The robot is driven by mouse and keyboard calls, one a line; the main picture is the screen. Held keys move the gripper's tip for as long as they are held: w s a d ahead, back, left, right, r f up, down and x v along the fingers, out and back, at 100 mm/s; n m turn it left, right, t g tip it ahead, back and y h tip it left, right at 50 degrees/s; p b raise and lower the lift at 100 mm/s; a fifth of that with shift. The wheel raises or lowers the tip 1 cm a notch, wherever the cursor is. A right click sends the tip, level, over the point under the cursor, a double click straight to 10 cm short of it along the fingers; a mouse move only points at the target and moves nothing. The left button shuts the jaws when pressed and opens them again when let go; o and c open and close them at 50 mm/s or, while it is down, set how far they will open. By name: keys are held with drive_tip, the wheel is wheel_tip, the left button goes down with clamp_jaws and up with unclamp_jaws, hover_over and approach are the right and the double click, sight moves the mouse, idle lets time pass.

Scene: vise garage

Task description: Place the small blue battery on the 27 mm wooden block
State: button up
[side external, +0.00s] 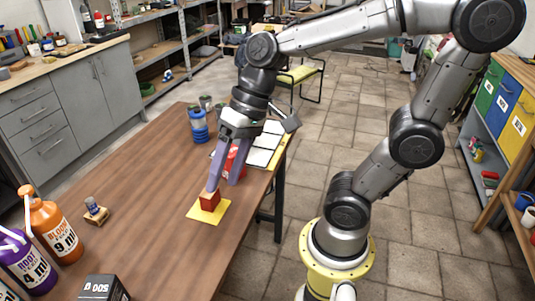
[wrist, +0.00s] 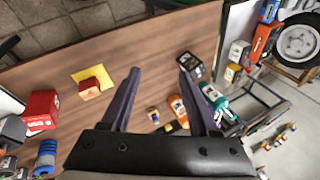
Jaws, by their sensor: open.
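A small blue battery (side external: 92,203) appears to stand upright on a light wooden block (side external: 97,215) at the left of the table in the side view. In the wrist view the wooden block (wrist: 153,115) shows small, between my fingers in the picture. Exact contact between battery and block is too small to tell. My gripper (side external: 223,184) points down over the table's right part, well to the right of the block. Its fingers (wrist: 158,76) are apart with nothing held between them.
A red block (side external: 210,201) sits on a yellow pad (side external: 222,210) close to my fingers. A red box stands behind them, with a blue bottle (side external: 199,126) farther back. Orange (side external: 52,226) and purple (side external: 28,262) bottles and a black box (side external: 104,289) stand front left. The middle table is clear.

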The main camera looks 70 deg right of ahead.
drive_tip(key=s+d+n+t+h, duration=0.2)
drive_tip(key=s+d+n+h, duration=0.1)
drive_tip(key=d, duration=0.4)
drive_tip(key=s+h, duration=0.1)
drive_tip(key=s, duration=0.1)
drive_tip(key=shift+s+d+t, duration=0.25)
drive_tip(key=shift+s+t, duration=0.1)
drive_tip(key=shift+t, duration=0.05)
drive_tip(key=shift+r, duration=0.1)
idle(0.4)
